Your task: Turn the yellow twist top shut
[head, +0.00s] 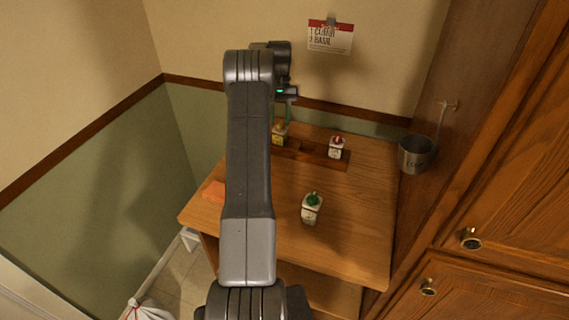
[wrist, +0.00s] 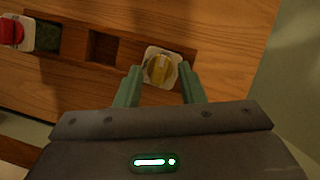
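The yellow twist top (wrist: 158,69) sits on a white, square-shouldered bottle (wrist: 149,53) in the wooden rack. In the head view the same bottle (head: 279,134) shows at the back of the counter, partly behind my arm. My gripper (wrist: 160,76) is open, with one green finger to the left of the yellow top and one to its right. Gaps show between the fingers and the top, so it holds nothing. In the head view the fingers show only as a thin green sliver above the bottle. How the top's height compares with the fingertips is hard to tell.
A red-topped bottle (head: 336,147) stands in the rack (head: 311,153) to the right, with an empty slot (wrist: 103,48) between. An orange sponge-like block (head: 213,190) lies at the left edge. A metal cup (head: 416,153) hangs at right.

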